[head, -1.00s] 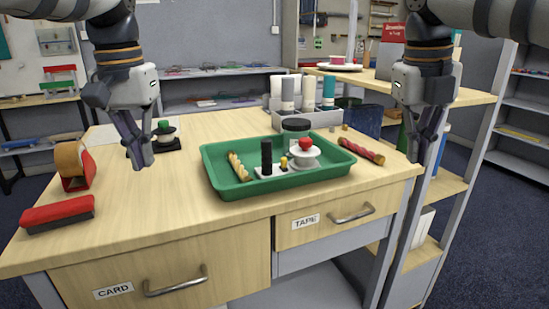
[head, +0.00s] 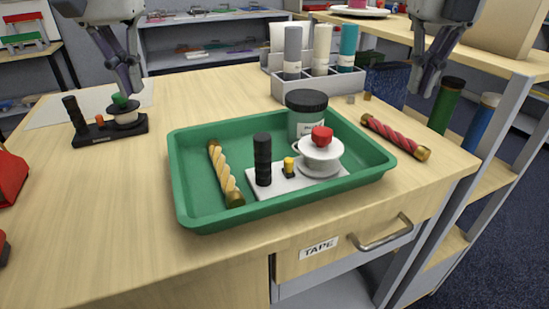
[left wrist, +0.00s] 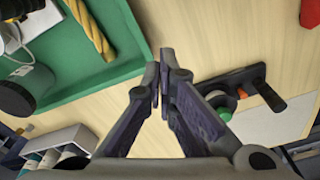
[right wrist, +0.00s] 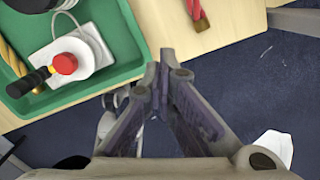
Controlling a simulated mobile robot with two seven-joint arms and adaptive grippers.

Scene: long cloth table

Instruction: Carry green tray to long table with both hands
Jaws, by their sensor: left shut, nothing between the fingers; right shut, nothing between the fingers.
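The green tray (head: 185,208) lies on the wooden table. In it are a twisted cream stick (head: 224,172), a white stand with a black grip (head: 263,160) and a red-topped white disc (head: 320,150), and a dark-lidded jar (head: 306,112). My left gripper (head: 132,88) is shut and empty in the air, beyond the tray's left side. My right gripper (head: 425,92) is shut and empty in the air, beyond the tray's right side. The tray also shows at the upper left of the left wrist view (left wrist: 128,38) and of the right wrist view (right wrist: 128,60). Neither gripper touches it.
A red twisted stick (head: 393,136) lies just right of the tray. A black stand with a green knob (head: 105,130) is at the left. A grey holder with bottles (head: 305,88) stands behind. The table left of the tray is mostly clear.

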